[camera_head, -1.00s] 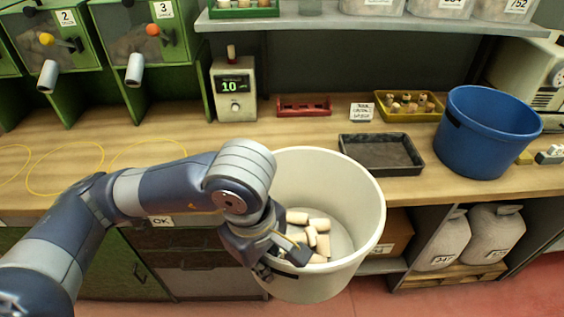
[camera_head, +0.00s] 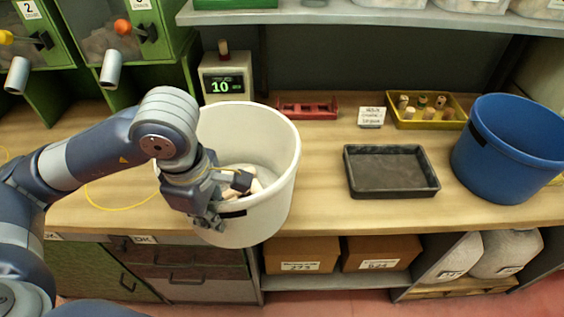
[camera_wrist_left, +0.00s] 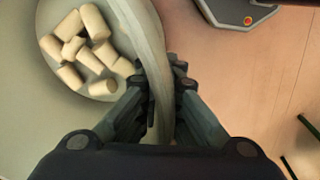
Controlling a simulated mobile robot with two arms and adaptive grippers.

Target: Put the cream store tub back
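The cream store tub (camera_head: 268,205) is in the left part of the head view, in front of the green dispensers and overlapping the counter's front edge. Several pale cork stoppers (camera_wrist_left: 90,45) lie in its bottom. My left gripper (camera_head: 225,198) is at the tub's near-left wall. In the left wrist view its two fingers (camera_wrist_left: 163,105) are closed on either side of the tub's rim (camera_wrist_left: 150,50). The tub looks upright. I cannot tell whether its base touches anything. My right gripper is not in view.
On the wooden counter (camera_head: 330,210) are a dark tray (camera_head: 390,172), a blue tub (camera_head: 510,150), a red rack (camera_head: 307,108), a yellow tray of stoppers (camera_head: 428,124) and a scale reading 10 (camera_head: 227,84). Cardboard boxes (camera_head: 300,255) and sacks sit below. The counter between tub and dark tray is clear.

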